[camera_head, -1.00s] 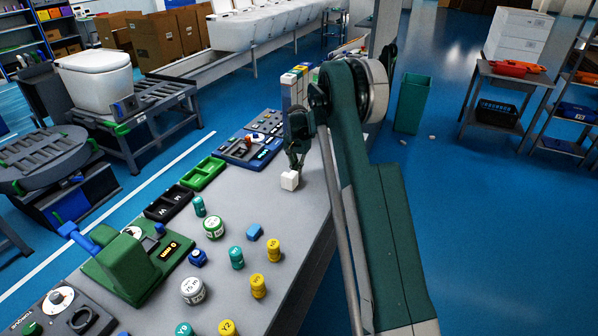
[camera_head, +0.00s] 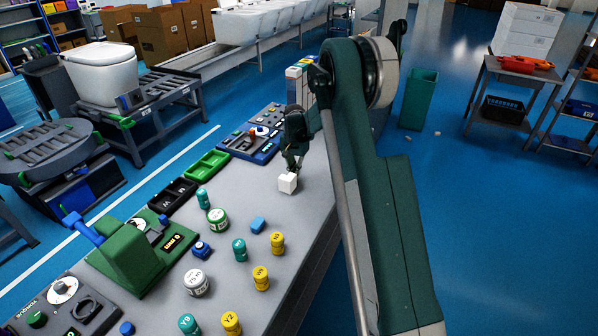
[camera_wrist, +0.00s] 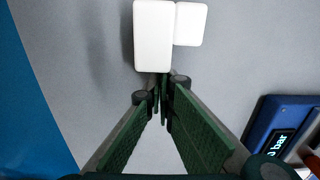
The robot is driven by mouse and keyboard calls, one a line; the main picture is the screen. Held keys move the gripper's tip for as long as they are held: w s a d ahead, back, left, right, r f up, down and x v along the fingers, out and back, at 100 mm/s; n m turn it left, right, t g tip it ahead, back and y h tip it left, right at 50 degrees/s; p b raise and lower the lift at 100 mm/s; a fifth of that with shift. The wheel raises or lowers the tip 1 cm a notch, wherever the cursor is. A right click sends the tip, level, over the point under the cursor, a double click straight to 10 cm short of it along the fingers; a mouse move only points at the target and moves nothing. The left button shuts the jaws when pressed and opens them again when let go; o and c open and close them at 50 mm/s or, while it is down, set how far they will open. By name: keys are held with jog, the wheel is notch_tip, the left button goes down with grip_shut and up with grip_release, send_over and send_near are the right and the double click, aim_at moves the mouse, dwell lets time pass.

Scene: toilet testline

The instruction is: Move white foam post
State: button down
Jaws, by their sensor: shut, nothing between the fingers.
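A white foam post (camera_head: 288,184) stands on the grey workbench, near its right edge in the head view. In the wrist view the white post (camera_wrist: 153,38) is at the top middle, with a smaller white block shape (camera_wrist: 190,24) right beside it. My gripper (camera_head: 291,168) is just above and behind the post in the head view. In the wrist view my gripper (camera_wrist: 162,88) has its fingertips together at the post's near edge, with nothing between them. I cannot tell whether the tips touch the post.
A blue block (camera_head: 258,225), yellow cylinders (camera_head: 277,243) and teal cylinders (camera_head: 239,250) stand nearer on the bench. Green (camera_head: 207,164) and black (camera_head: 173,196) trays lie along its left side. A blue panel (camera_head: 250,147) is left of my gripper. Bench around the post is clear.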

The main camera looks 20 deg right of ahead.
aim_at(283, 198)
jog(key=s+a+b, duration=0.1)
jog(key=s+a, duration=0.8)
jog(key=shift+s+a, duration=0.4)
jog(key=shift+w+d, duration=0.1)
jog(key=shift+w+d+b, duration=0.3)
jog(key=shift+w+d, duration=0.3)
jog(key=shift+w+d+r, duration=0.45)
jog(key=shift+w+d, duration=0.25)
jog(key=shift+w, duration=0.1)
notch_tip(283, 198, up, 9)
jog(key=p, duration=0.1)
jog(key=shift+r, duration=0.1)
jog(key=shift+s, duration=0.1)
